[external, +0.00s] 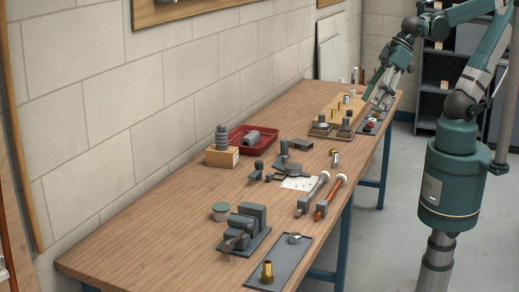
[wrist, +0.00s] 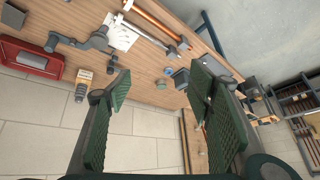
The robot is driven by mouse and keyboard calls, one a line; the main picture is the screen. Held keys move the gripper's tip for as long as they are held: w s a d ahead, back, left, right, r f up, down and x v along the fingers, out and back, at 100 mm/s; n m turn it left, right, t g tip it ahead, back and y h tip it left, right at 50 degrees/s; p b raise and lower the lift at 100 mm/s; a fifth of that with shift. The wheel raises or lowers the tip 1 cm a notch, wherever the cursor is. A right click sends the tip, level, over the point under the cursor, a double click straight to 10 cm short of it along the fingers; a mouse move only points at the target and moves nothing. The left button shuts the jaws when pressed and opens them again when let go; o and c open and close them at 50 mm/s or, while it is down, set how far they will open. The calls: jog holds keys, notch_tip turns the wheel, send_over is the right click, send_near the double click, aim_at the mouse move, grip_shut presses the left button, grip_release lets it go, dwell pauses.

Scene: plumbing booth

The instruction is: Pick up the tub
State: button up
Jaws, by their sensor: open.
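The tub (external: 220,211) is a small pale cup with a green lid, standing upright on the near part of the workbench, left of the grey vise. A small greenish round thing in the wrist view (wrist: 161,85) looks like the same tub, seen in the gap between the fingers and well beyond them. My gripper (external: 383,97) is at the far end of the bench, well away from the tub. In the wrist view my gripper (wrist: 160,72) has its green-padded fingers spread apart with nothing between them.
The vise (external: 245,229) stands close to the tub's right. A grey plate with a brass fitting (external: 267,272) lies at the front edge. The bench left of the tub is clear; the wall runs behind.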

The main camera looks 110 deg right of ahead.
jog(key=w+r+m+g, duration=0.1)
jog(key=w+r+m, duration=0.1)
jog(key=w, duration=0.5)
jog(key=w+r+m+g, duration=0.1)
jog(key=w+r+m, duration=0.1)
jog(key=w, duration=0.5)
jog(key=m+g, duration=0.4)
jog(key=m, duration=0.7)
send_over(222, 206)
jog(key=f, duration=2.8)
jog(key=shift+s, duration=0.2)
jog(key=shift+w+f+m+g, duration=0.25)
jog(key=shift+f+m+g, duration=0.05)
jog(key=shift+f, duration=0.3)
jog(key=shift+d+f, duration=0.1)
jog(key=shift+f, duration=1.2)
